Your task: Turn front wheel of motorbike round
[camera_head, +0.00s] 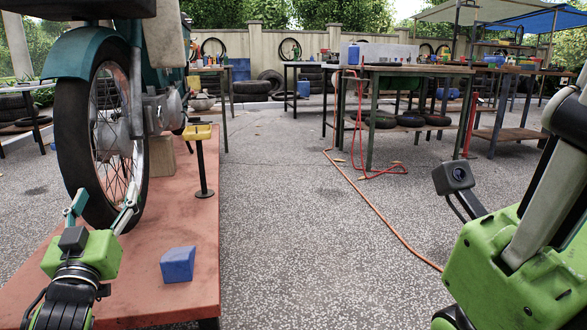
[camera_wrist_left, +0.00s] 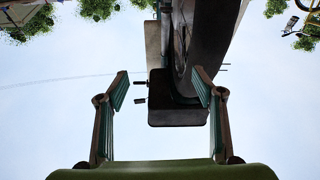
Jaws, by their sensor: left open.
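The motorbike's front wheel (camera_head: 95,140), with a black tyre, wire spokes and a teal mudguard, stands upright at the left in the head view. In the left wrist view the tyre (camera_wrist_left: 188,82) shows from below, at the top centre-right beyond the fingers. My left gripper (camera_head: 101,207) is open at the near lower part of the wheel, one finger to each side of the tyre in the picture. I cannot tell whether either finger touches it. My right gripper's green body (camera_head: 500,265) is at the right edge, away from the wheel; its fingertips are hidden.
The bike is over a red platform (camera_head: 150,245). A blue block (camera_head: 178,264) lies on it, right of my left gripper. A yellow-topped stand (camera_head: 203,165) is behind. Workbenches (camera_head: 405,71) and tyres are at the back. A red hose (camera_head: 385,215) crosses the open grey floor.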

